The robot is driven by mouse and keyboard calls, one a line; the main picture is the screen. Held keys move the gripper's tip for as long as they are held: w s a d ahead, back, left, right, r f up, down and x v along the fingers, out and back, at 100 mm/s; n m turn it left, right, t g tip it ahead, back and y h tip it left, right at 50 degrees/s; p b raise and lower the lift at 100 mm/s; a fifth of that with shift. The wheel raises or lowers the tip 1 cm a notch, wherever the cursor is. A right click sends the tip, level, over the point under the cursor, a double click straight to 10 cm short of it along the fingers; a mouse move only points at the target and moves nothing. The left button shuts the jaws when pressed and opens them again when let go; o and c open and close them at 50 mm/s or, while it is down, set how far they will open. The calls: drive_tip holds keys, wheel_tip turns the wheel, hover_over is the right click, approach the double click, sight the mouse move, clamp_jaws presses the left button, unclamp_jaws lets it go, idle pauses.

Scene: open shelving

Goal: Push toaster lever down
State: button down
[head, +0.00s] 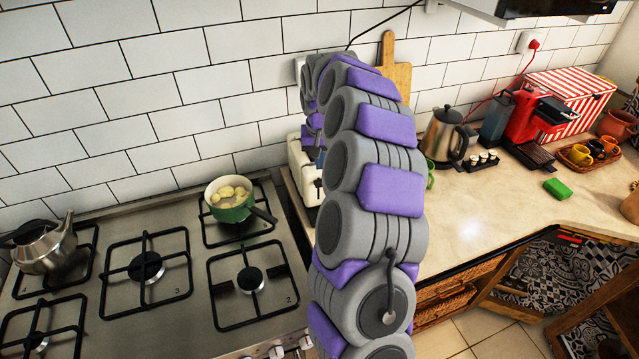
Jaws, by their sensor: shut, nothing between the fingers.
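The cream toaster (300,168) stands on the counter against the tiled wall, just right of the hob. My arm covers its right part. My arm arches up in front of the camera and bends down at its far end to the toaster. My gripper (319,158) is small and partly hidden behind my arm, at the toaster's near side. It is shut with nothing in it.
A green pot (230,205) with pale food sits on the hob (190,290), left of the toaster. A steel kettle (42,243) is at far left. The counter's middle is clear.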

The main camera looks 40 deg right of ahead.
sight(321, 187)
drive_tip(key=shift+w+d+f+b, duration=0.15)
drive_tip(key=shift+f+b, duration=0.4)
drive_tip(key=shift+f, duration=1)
drive_tip(key=shift+w+d+f+b, duration=0.15)
drive_tip(key=shift+f+b, duration=0.4)
drive_tip(key=shift+f, duration=1)
drive_tip(key=shift+a, duration=0.1)
drive_tip(key=shift+f+b, duration=0.6)
drive_tip(key=shift+f, duration=2.75)
drive_tip(key=shift+s+a+r, duration=0.3)
drive_tip(key=shift+s+a, duration=0.1)
drive_tip(key=shift+s, duration=0.25)
drive_tip(key=shift+s+a+r, duration=0.25)
drive_tip(key=shift+s+a, duration=0.15)
drive_tip(key=shift+s, duration=0.2)
